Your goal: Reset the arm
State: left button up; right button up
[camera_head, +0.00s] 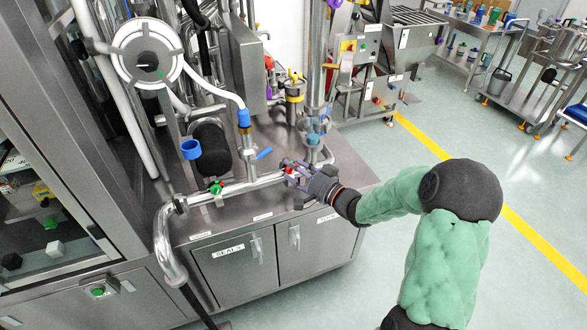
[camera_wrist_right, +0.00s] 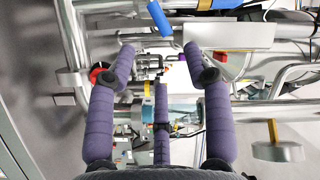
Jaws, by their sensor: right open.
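My right arm, in a green sleeve, comes in from the lower right of the head view. Its gripper (camera_head: 292,168) is at the piping above the steel cabinet's right end, close to a small red part (camera_head: 290,169). In the right wrist view the purple fingers (camera_wrist_right: 160,55) are spread apart, with pipework beyond and between them. Nothing is clearly held between them. Whether the fingers touch the pipe cannot be told. My left gripper does not show.
A glass-fronted cabinet stands at the left. A yellow line (camera_head: 420,137) crosses the open floor at the right. Steel tables (camera_head: 480,22) stand farther back.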

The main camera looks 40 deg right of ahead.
dwell(0.3)
jog(key=s+a+f+n+g, duration=0.1)
jog(key=a+f+g, duration=0.3)
jog(key=f, duration=0.5)
jog(key=a+f+g, duration=0.1)
jog(key=a+f, duration=0.5)
jog(key=f, duration=0.2)
jog(key=s+a+f+n+g, duration=0.1)
jog(key=a+f+g, duration=0.3)
jog(key=f, duration=0.5)
jog(key=s+a+f+n+g, duration=0.2)
jog(key=s+a+f+g, duration=0.2)
jog(key=s, duration=0.6)
jog(key=s+a+f+n+g, duration=0.3)
jog(key=s+a+f+g, duration=0.1)
jog(key=s+a+f, duration=0.5)
jog(key=shift+s+a, duration=0.55)
jog(key=shift+a, duration=0.4)
dwell(2.2)
